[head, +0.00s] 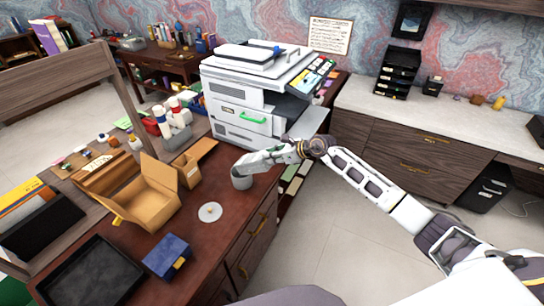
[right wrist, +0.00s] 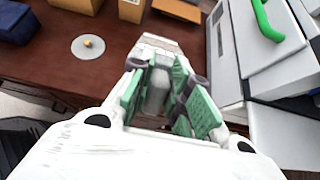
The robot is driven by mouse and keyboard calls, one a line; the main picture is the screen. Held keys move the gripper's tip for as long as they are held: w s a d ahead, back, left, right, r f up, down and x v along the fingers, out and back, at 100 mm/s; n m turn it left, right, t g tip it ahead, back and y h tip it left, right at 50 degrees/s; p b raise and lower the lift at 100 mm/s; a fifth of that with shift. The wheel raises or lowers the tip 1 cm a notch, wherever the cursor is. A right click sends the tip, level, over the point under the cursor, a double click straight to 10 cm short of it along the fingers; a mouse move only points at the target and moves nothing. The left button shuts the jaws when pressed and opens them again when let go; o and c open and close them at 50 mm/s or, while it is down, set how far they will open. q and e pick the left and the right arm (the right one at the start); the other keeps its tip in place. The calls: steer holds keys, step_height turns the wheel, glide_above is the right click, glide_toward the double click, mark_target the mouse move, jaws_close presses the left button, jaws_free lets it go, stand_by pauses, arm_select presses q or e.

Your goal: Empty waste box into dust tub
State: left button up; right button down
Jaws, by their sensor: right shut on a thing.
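A small grey round tub (head: 241,180), which looks like the dust tub, is at the right edge of the brown desk. My right gripper (head: 246,164) reaches in from the right and is shut on it at the top. In the right wrist view, a grey piece of the tub (right wrist: 157,92) shows between the green finger pads; its inside is hidden. I cannot tell whether the tub touches the desk. An open cardboard box (head: 150,200) and a smaller tan box (head: 191,170) stand to the left; I cannot tell which is the waste box. My left gripper is out of view.
A pale round lid with a brass knob (head: 210,212) lies in front of the tub. A blue box (head: 167,257) and a black tray (head: 90,275) are nearer. A white printer (head: 240,115) stands behind my gripper. Bottles (head: 170,125) stand behind the boxes.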

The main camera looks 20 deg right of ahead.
steer(key=shift+w+a+r, duration=0.15)
steer(key=shift+a+r, duration=0.1)
stand_by(0.3)
steer(key=shift+w+a+r+g+h, duration=0.15)
steer(key=shift+w+r+g+h, duration=0.05)
steer(key=shift+g+h, duration=0.1)
steer(key=shift+w+a+r, duration=0.15)
steer(key=shift+w+a, duration=0.1)
steer(key=shift+w+a+r+g+h, duration=0.1)
steer(key=shift+g+h, duration=0.2)
steer(key=shift+w+a+r+g+h, duration=0.4)
steer(key=shift+w+a+r, duration=0.1)
steer(key=shift+w+a, duration=0.05)
stand_by(2.2)
steer(key=shift+w+a+r+g+h, duration=0.3)
steer(key=shift+w+a+g+h, duration=0.1)
steer(key=shift+w+a, duration=0.15)
steer(key=shift+b, duration=0.3)
stand_by(3.0)
